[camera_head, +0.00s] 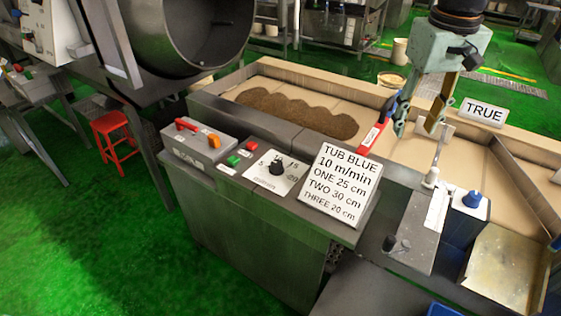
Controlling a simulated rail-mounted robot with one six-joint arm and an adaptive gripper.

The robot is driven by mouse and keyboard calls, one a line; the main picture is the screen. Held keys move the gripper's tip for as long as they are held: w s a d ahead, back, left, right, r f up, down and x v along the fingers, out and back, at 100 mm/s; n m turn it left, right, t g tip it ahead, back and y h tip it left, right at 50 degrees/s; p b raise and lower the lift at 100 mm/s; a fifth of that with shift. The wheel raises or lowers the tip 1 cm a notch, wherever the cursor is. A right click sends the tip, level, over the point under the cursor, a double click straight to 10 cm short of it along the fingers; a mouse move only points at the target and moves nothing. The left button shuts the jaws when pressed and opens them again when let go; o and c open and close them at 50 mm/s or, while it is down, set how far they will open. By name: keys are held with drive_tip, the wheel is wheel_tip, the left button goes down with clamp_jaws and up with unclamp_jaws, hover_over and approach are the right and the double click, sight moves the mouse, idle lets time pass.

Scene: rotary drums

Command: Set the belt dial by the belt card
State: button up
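The belt dial (277,168) is a black knob on a white plate on top of the grey cabinet. Its scale shows 5, 15 and 20, partly covered by the knob; I cannot tell exactly where its pointer stands. The belt card (338,184) leans upright just right of the dial. It reads TUB BLUE, 10 m/min, ONE 25 cm, TWO 30 cm, THREE 20 cm. My gripper (418,130) hangs at the upper right, pointing down, well right of the dial and above the belt area. Its fingers are apart with nothing seen between them.
A red lever (186,125), an orange knob (214,141), a green button (233,160) and a red button (252,145) sit left of the dial. A red-handled tool (373,137) stands behind the card. A blue knob (472,199) and a TRUE sign (484,112) are at right.

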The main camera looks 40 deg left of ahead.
drive_tip(key=a+f+n+p, duration=0.1)
drive_tip(key=a+f+n, duration=0.15)
drive_tip(key=a, duration=0.75)
drive_tip(key=a+f+n+p, duration=0.15)
drive_tip(key=a+f, duration=0.25)
drive_tip(key=a, duration=0.6)
drive_tip(key=n+g+p, duration=0.1)
drive_tip(key=n+p, duration=0.1)
drive_tip(key=n, duration=0.1)
hover_over(277, 163)
wheel_tip(277, 163, down, 9)
drive_tip(key=shift+f, duration=0.15)
drive_tip(key=shift+f, duration=6.8)
drive_tip(key=shift+c, duration=0.5)
drive_tip(key=c, duration=0.7)
